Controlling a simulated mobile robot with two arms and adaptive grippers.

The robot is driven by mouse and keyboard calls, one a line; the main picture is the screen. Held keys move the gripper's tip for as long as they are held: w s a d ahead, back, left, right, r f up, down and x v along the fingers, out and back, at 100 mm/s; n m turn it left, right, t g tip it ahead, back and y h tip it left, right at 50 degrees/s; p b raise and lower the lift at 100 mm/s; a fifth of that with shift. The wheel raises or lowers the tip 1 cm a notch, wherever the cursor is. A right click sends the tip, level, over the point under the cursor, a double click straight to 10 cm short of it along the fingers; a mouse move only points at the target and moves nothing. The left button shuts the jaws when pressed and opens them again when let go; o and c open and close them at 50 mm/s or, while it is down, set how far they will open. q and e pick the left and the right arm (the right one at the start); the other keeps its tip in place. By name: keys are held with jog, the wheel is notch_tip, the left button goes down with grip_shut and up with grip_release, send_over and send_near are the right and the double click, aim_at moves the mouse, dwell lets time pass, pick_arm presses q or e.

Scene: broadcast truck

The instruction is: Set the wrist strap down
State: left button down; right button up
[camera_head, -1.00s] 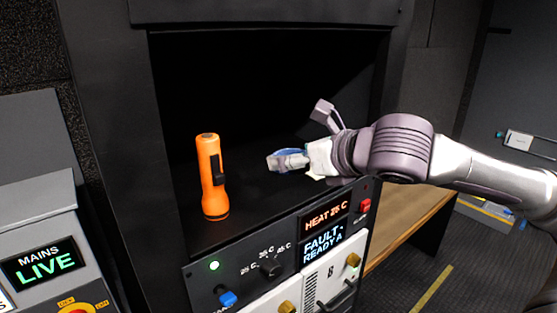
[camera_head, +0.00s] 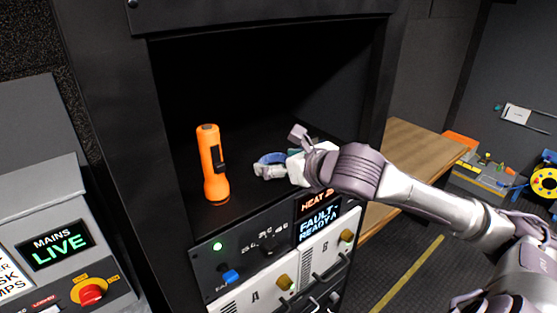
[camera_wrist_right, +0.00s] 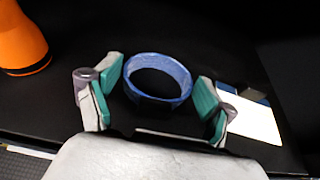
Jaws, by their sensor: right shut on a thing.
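The wrist strap is a blue ring (camera_head: 272,158) in the dark rack bay, at the tip of my right gripper (camera_head: 274,168). In the right wrist view the strap (camera_wrist_right: 158,64) sits between the two teal-padded fingers of my right gripper (camera_wrist_right: 159,76), which is shut on it. The strap is close to the dark bay floor (camera_head: 240,199); I cannot tell whether it touches it. My left gripper is not in view.
An orange torch (camera_head: 211,165) stands upright left of the strap and also shows in the right wrist view (camera_wrist_right: 22,42). A white flat piece (camera_wrist_right: 250,122) lies to the right there. The control panel (camera_head: 265,255) is below the bay. A wooden bench (camera_head: 415,150) is at right.

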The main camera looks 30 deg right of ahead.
jog(key=shift+w, duration=0.1)
jog(key=o, duration=0.9)
jog(key=shift+s+d+b, duration=0.15)
jog(key=shift+s+b, duration=0.15)
jog(key=shift+b, duration=0.05)
jog(key=b+v, duration=0.4)
jog(key=v, duration=0.1)
jog(key=shift+s, duration=0.2)
jog(key=b+v, duration=0.6)
jog(key=shift+r, duration=0.2)
